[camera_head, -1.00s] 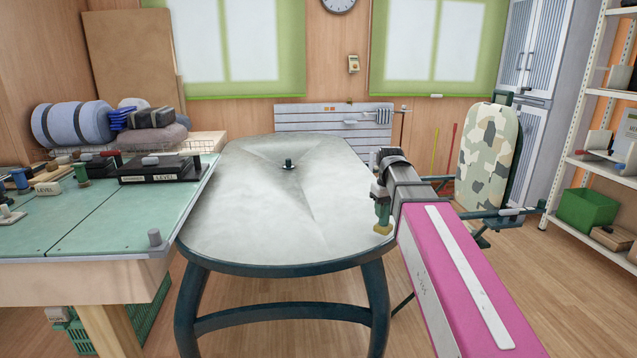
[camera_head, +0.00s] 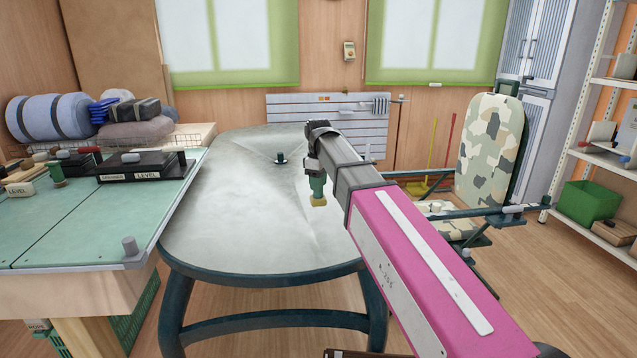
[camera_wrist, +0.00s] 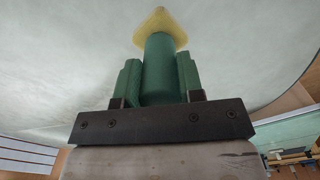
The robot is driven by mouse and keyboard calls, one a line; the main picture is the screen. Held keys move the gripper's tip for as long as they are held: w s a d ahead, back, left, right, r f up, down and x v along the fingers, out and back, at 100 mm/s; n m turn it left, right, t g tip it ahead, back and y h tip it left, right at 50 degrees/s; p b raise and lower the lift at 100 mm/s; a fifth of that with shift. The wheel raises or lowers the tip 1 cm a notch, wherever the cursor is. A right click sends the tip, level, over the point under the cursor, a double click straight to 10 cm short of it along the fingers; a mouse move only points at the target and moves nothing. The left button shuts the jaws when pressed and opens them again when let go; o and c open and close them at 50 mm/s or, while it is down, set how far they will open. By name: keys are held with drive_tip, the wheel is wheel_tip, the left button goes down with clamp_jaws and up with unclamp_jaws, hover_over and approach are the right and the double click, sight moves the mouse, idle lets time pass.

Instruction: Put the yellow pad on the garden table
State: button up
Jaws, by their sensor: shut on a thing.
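The yellow pad (camera_head: 318,201) has a green handle and points downward below my gripper (camera_head: 317,184). In the wrist view, my gripper (camera_wrist: 160,85) is shut on the green handle, and the yellow pad (camera_wrist: 160,29) sticks out beyond the fingers. The garden table (camera_head: 235,215) has a pale grey oval top with a dark green rim and legs. The pad is over the right part of the tabletop. I cannot tell whether it touches the surface.
A green fitting (camera_head: 281,158) stands up from the tabletop. A workbench (camera_head: 85,225) with tools stands on the left. A camouflage-patterned chair (camera_head: 487,150) is at the right. The front and left of the tabletop are clear.

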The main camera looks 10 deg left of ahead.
sight(319, 200)
drive_tip(key=shift+f, duration=0.1)
drive_tip(key=shift+f, duration=2.9)
drive_tip(key=shift+f, duration=0.5)
drive_tip(key=o, duration=1.2)
drive_tip(key=shift+r, duration=0.1)
wheel_tip(319, 200, up, 11)
drive_tip(key=shift+f, duration=0.15)
